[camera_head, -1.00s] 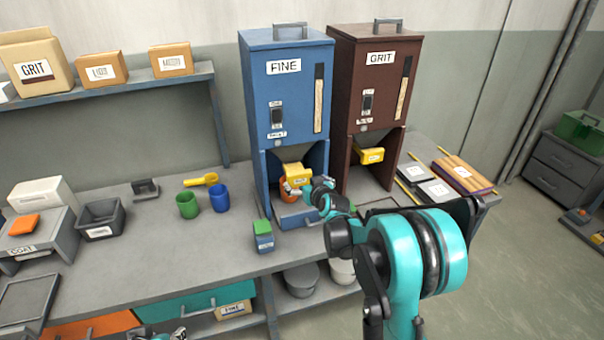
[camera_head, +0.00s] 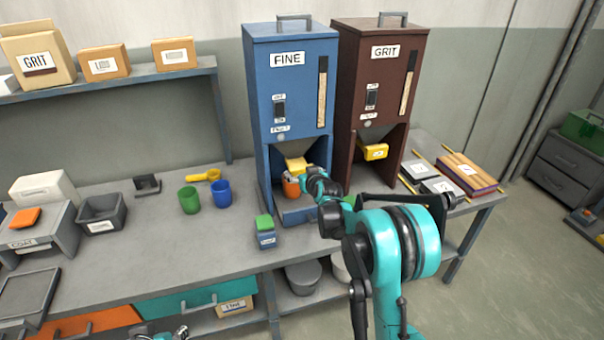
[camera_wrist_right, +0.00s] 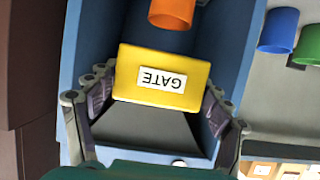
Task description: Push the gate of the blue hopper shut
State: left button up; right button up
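The blue hopper (camera_head: 292,95), labelled FINE, stands on the bench. Its yellow gate (camera_head: 297,163) shows at the chute above the open bay; in the right wrist view the GATE label on the gate (camera_wrist_right: 163,78) appears upside down. My right gripper (camera_wrist_right: 155,98) is open, with one finger on each side of the gate; I cannot tell whether either touches it. In the head view my right gripper (camera_head: 302,178) is at the bay mouth and partly covers it. An orange cup (camera_head: 291,188) stands in the bay under the gate. Only a tip of my left gripper (camera_head: 175,334) shows at the bottom edge.
The brown GRIT hopper (camera_head: 378,95) with its own yellow gate (camera_head: 375,152) stands close on the right. Green (camera_head: 189,200) and blue (camera_head: 221,194) cups stand left. The front bench (camera_head: 180,255) is clear.

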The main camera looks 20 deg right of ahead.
jog(key=shift+c, duration=1.4)
jog(key=w, duration=0.4)
jog(key=shift+w+r, duration=0.1)
jog(key=shift+w, duration=0.25)
jog(key=o, duration=1.6)
jog(key=shift+a, duration=0.1)
jog(key=shift+o, duration=0.5)
jog(key=shift+w+f, duration=0.2)
jog(key=shift+s+r, duration=0.1)
jog(key=shift+s, duration=0.1)
jog(key=v, duration=1.1)
jog(key=shift+s+r, duration=0.2)
jog(key=shift+s, duration=0.15)
